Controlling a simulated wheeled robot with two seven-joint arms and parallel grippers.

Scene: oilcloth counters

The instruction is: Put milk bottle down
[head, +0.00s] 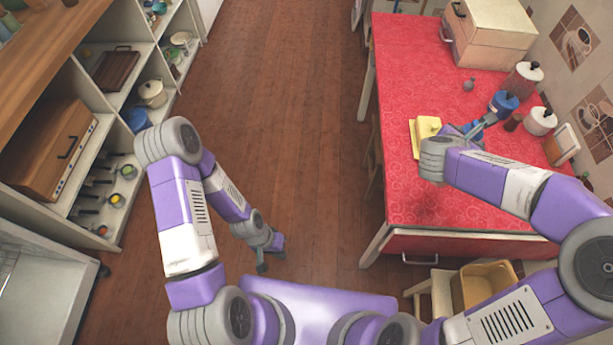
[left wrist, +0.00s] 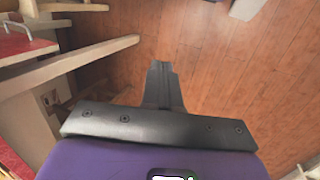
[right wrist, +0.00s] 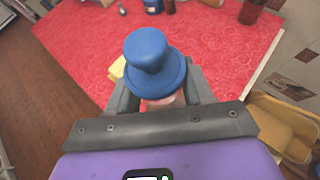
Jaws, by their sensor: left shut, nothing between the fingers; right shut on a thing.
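The milk bottle, with a blue stopper-like top (right wrist: 155,65), stands between the fingers of my right gripper (right wrist: 162,98). Its lower part is mostly hidden by the gripper. In the head view a bit of its blue top (head: 474,129) shows beside my right gripper (head: 468,136), over the red tabletop (head: 420,90). I cannot tell if the bottle touches the table. My left gripper (head: 264,262) hangs low over the wooden floor, shut and empty; its closed fingers (left wrist: 162,82) show in the left wrist view.
A bread box (head: 490,35) is at the back. The table's left-centre is clear.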

